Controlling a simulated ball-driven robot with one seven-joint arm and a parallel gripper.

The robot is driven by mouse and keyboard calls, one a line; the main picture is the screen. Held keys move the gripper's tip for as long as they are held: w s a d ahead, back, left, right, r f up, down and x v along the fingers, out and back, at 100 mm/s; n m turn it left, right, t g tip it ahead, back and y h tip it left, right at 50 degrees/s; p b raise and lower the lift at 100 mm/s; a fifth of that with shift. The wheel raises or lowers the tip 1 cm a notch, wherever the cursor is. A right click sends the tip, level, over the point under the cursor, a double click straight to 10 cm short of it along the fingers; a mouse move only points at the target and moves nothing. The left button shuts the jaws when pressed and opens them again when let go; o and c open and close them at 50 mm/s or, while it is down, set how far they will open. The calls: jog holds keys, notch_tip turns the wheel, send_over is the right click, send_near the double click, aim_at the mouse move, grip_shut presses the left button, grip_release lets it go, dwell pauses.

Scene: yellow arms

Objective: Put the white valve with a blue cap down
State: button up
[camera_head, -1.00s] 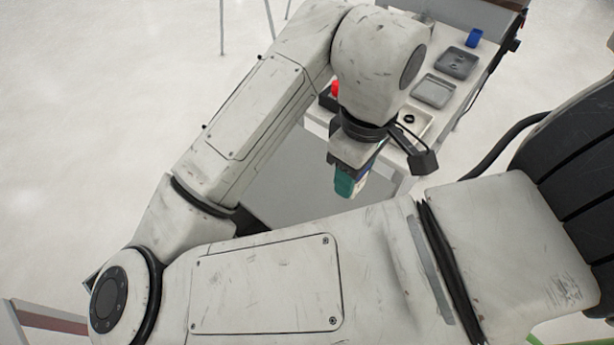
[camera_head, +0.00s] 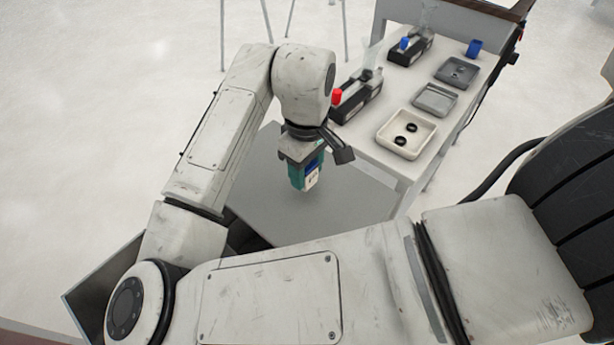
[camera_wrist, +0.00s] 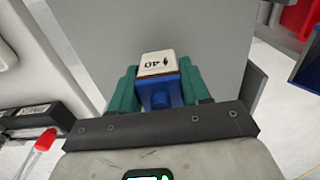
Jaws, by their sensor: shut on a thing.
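My gripper (camera_head: 304,178) has green fingers and hangs over a bare grey surface (camera_head: 345,195) in the head view. It is shut on the white valve with a blue cap (camera_head: 312,178). In the wrist view the valve (camera_wrist: 157,64) sits between the two green fingers (camera_wrist: 158,90). Its white face bears dark print that looks like "40", and its blue part points toward the gripper body. The gap between valve and surface is hard to judge; it looks held above. The fingers hide the valve's sides.
A white table to the right carries a cream tray (camera_head: 424,138) with two black rings, two grey trays (camera_head: 435,99), a blue piece (camera_head: 474,47) and black holders with a red-capped (camera_head: 337,97) and a blue-capped part (camera_head: 405,43). The grey surface is clear around the gripper.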

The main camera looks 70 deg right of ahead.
jog(key=shift+f, duration=1.3)
jog(key=shift+f, duration=0.15)
jog(key=o, duration=1.1)
